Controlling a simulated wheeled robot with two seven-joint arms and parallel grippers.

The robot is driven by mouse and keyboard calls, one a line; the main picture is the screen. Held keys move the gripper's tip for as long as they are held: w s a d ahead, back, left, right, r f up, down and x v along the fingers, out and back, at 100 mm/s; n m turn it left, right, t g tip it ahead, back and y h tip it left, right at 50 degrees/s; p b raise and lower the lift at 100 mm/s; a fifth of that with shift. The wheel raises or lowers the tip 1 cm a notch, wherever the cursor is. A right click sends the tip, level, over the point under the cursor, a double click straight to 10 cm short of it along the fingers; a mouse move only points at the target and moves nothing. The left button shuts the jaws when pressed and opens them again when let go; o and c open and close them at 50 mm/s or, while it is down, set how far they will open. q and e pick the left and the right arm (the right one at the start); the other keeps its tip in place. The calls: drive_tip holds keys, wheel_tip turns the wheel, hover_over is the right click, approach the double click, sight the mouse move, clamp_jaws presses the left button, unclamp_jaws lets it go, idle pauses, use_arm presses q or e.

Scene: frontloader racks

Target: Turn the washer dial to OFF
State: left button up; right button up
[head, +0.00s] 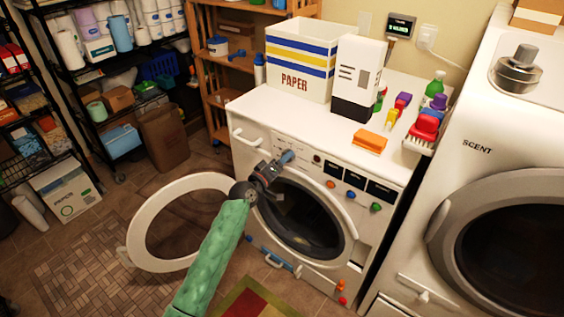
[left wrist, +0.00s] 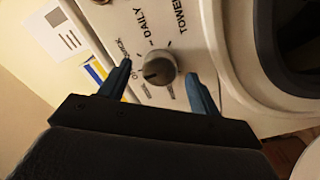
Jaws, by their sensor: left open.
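The washer (head: 262,112) is a white front-loader with its round door (head: 140,255) swung open to the left. Its grey round dial (left wrist: 160,70) shows in the left wrist view, with printed labels around it, including DAILY and one starting TOWE. A partly covered label beside the left finger seems to begin with OF. I cannot tell surely which label the dial points at. My left gripper (head: 285,158) is at the washer's front panel and hides the dial in the head view. In the left wrist view its blue fingers (left wrist: 160,84) are open, one on each side of the dial. My right gripper is out of view.
A PAPER bin (head: 297,84), a white box (head: 358,72), an orange sponge (head: 369,142) and coloured bottles (head: 403,103) stand on the washer. A second machine (head: 488,135) stands at right. Black shelves (head: 105,72) stand back left. Floor space lies around the open door.

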use_arm(q)
drive_tip(key=b+v, duration=0.1)
drive_tip(key=v, duration=0.6)
drive_tip(key=shift+s+a+b, duration=0.25)
drive_tip(key=shift+s+b, duration=0.05)
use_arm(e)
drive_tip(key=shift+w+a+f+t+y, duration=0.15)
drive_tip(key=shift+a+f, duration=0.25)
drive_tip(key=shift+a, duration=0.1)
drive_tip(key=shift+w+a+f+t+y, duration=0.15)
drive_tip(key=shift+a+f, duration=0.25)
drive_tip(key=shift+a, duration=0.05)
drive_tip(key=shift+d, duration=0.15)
